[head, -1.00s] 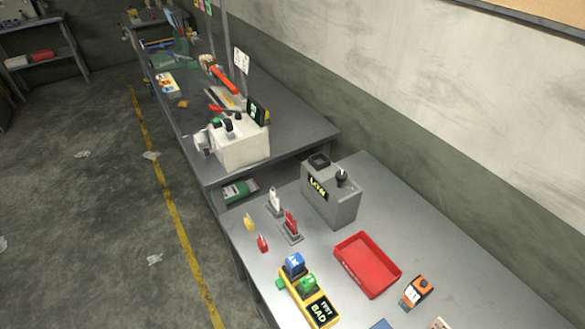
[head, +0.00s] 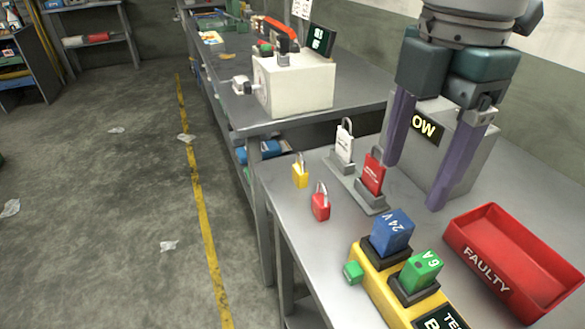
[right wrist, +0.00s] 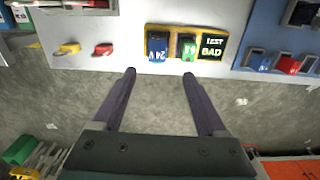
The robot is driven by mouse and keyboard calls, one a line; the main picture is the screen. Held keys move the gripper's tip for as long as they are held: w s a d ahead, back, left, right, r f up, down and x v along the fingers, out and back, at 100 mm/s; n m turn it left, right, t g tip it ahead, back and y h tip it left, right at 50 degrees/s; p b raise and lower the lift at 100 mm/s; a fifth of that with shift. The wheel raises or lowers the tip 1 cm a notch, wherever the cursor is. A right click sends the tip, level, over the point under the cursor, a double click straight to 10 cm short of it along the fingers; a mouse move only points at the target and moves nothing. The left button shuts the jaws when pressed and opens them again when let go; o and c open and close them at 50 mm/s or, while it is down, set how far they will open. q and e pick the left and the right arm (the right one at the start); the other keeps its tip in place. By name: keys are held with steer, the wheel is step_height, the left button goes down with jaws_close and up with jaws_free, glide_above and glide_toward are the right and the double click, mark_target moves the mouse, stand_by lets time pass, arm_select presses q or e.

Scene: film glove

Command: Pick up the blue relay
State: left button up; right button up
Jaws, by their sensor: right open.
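The blue relay (head: 392,231), marked 24 V, sits upright in a socket of the yellow tester (head: 379,292), beside a green relay (head: 421,270) marked 6 A. In the right wrist view the blue relay (right wrist: 157,49) is in the left part of the yellow tester, ahead of the fingers. My right gripper (head: 412,184) hangs over the bench with its two purple fingers spread and nothing between them. It is behind and above the blue relay in the head view, apart from it. My left gripper is not in view.
A red FAULTY tray (head: 455,236) is right of the tester. A grey box (head: 470,158) stands behind my right gripper.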

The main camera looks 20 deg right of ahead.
mark_target(396, 221)
steer(key=shift+w+d+f, duration=0.2)
steer(key=shift+w+f, duration=0.25)
steer(key=shift+f, duration=0.25)
step_height(396, 221, down, 3)
steer(key=shift+f, duration=0.15)
steer(key=f, duration=0.5)
steer(key=shift+d+f, duration=0.2)
steer(key=shift+f, duration=0.05)
jaws_close()
